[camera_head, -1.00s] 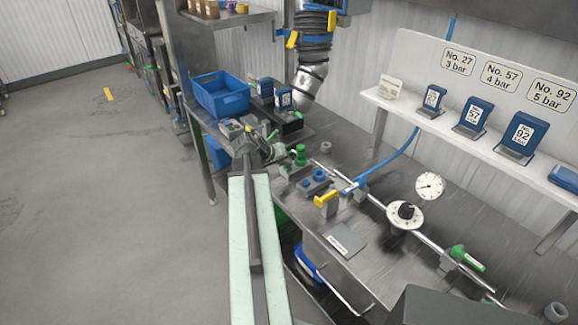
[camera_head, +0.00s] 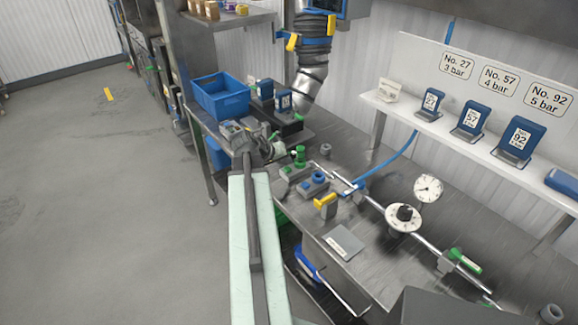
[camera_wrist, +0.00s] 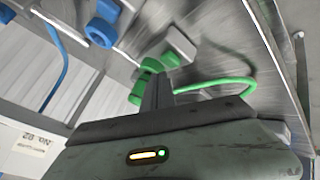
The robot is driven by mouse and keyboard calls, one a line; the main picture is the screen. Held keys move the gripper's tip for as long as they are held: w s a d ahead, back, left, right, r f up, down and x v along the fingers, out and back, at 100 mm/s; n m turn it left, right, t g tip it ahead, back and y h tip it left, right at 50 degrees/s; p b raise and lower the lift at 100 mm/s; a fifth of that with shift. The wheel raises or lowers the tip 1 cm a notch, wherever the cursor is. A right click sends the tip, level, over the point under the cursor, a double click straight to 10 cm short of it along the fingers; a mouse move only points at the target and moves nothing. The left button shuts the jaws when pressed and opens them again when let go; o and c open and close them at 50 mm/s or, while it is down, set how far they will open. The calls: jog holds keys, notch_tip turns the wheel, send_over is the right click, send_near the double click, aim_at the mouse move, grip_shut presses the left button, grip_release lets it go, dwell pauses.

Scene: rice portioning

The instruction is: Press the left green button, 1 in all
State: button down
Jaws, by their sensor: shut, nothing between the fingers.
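A green button (camera_head: 299,154) stands up from the bench near its left end. A grey box with a green top (camera_head: 288,171) is just in front of it. My gripper (camera_head: 284,153) is shut and empty, just left of the upright green button. In the wrist view my shut fingers (camera_wrist: 157,94) overlap green parts (camera_wrist: 150,66) on the bench, hiding some of them. I cannot tell whether the fingertips touch the green.
A yellow-topped handle (camera_head: 326,200) is farther right. A blue crate (camera_head: 222,96) stands behind. A green cable (camera_wrist: 220,86) curves beside my fingers.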

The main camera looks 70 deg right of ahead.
aim_at(285, 170)
notch_tip(285, 170, up, 5)
jog(key=p, duration=0.5)
jog(key=shift+r, duration=0.1)
jog(key=shift+w, duration=0.1)
dwell(0.6)
